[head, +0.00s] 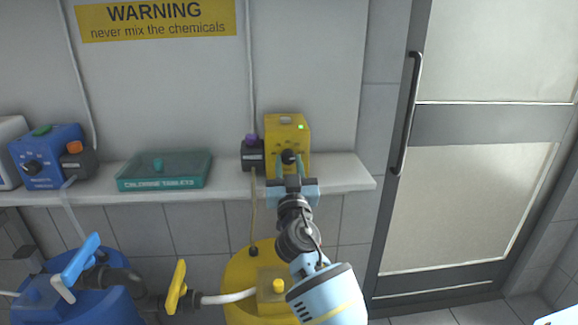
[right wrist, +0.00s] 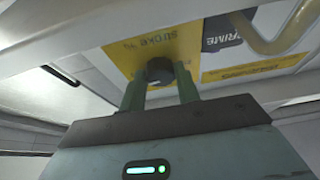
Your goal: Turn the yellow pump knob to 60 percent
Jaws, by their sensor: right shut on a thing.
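In the right wrist view the knob (right wrist: 159,71) sits between the fingertips (right wrist: 160,80), under the upside-down "stroke %" label. The knob's pointer and scale marks are too small or hidden to read. My left gripper is not in view.
A black box with a purple cap (head: 252,152) adjoins the pump. Below are a yellow drum (head: 240,280) and a blue one (head: 100,302). A door (head: 470,180) stands right.

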